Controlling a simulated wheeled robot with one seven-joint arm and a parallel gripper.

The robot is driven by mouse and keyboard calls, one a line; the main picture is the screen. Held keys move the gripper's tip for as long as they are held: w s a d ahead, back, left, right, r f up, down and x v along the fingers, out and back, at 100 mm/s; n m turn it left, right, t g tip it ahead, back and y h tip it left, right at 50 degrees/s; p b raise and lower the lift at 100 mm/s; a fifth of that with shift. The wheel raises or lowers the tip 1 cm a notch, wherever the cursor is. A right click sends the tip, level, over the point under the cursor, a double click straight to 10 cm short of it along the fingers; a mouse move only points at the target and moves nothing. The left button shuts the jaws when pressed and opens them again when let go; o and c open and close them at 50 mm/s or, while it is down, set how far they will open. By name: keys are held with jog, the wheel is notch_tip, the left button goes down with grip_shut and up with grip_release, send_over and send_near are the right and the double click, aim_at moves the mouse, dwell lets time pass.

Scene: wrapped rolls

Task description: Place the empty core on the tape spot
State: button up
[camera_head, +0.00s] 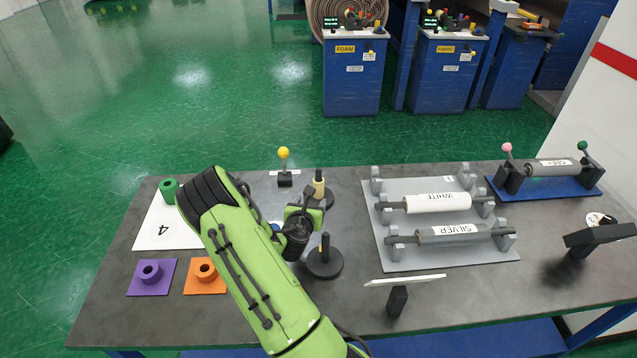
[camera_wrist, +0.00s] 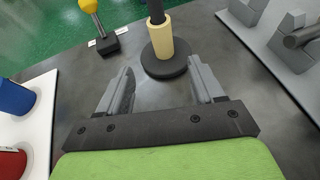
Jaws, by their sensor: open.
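A cream hollow core (camera_head: 318,188) stands upright around the black peg of a round black stand (camera_head: 330,201), near the table's far edge. In the wrist view the core (camera_wrist: 162,42) and the stand's base (camera_wrist: 165,68) are just beyond my fingertips. My gripper (camera_wrist: 160,75) is open and empty, its two grey fingers pointing toward the core without touching it. In the head view my gripper (camera_head: 303,212) is partly hidden by my arm. A second black peg stand (camera_head: 325,265) is bare. I cannot make out which mark is the tape spot.
A yellow-knobbed post (camera_head: 284,165) stands behind my gripper. A grey rack (camera_head: 447,247) holds white and silver rolls at right. A white panel (camera_head: 404,280) stands in front.

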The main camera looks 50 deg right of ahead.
aim_at(318, 192)
jog(key=x, duration=1.2)
jog(key=shift+s+d, duration=0.15)
jog(key=shift+s, duration=0.05)
jog(key=shift+c, duration=1)
jog(key=c, duration=0.9)
notch_tip(318, 192, up, 18)
jog(key=p, duration=0.3)
jog(key=shift+c, duration=0.2)
